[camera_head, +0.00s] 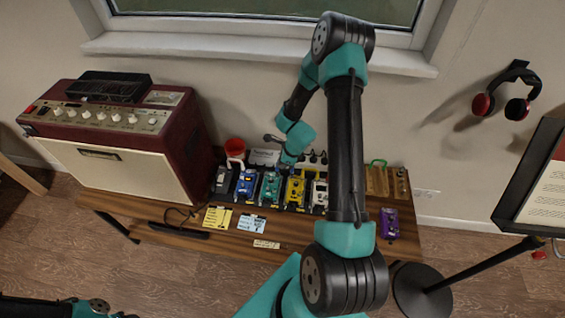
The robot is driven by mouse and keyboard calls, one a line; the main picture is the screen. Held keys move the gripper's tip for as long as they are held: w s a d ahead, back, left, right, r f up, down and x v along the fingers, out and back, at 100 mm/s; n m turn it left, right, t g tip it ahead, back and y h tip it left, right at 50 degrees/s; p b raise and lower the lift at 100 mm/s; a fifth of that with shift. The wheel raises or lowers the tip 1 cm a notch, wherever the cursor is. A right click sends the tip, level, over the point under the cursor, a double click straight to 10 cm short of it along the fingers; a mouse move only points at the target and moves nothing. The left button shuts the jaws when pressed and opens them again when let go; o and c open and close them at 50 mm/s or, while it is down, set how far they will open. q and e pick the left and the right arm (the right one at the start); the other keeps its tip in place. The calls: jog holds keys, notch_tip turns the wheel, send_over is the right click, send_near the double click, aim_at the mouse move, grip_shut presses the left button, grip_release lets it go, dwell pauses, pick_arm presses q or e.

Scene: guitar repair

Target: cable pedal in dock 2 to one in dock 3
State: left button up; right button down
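A row of pedals stands along the back of the wooden workbench (160,232): black (223,181), blue (246,184), teal (270,188), yellow (295,191) and white (319,196). Dock numbers are too small to read, so I cannot tell which pedals are in docks 2 and 3. No patch cable between pedals can be made out. My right arm reaches over the bench and bends back down; its gripper end (287,158) is just behind the teal and yellow pedals, its fingers too small to read. Of my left arm only a part shows at the bottom left; its gripper is out of frame.
A large amplifier (120,150) fills the bench's left. A thin dark cable (180,212), a yellow note (217,217) and a blue note (252,224) lie in front. A purple pedal (390,224) is at right. A red cup (235,148) stands behind the row.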

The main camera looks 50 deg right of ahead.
jog(key=shift+f, duration=1.1)
dwell(0.5)
jog(key=c, duration=0.7)
grip_release()
jog(key=shift+r, duration=4)
jog(key=s+a+f+n+g, duration=0.1)
jog(key=s+a+f+n, duration=0.1)
jog(key=a+n, duration=0.6)
jog(key=s+a+f+n+g+y, duration=0.1)
jog(key=s+a+f+n, duration=0.2)
jog(key=a+n, duration=0.6)
jog(key=s+a+f+n+g, duration=0.1)
jog(key=s+a+f+n, duration=0.2)
jog(key=a+n, duration=0.6)
jog(key=shift+s+a+f+n, duration=0.1)
jog(key=shift+s+a+n, duration=0.15)
jog(key=shift+s+n, duration=0.2)
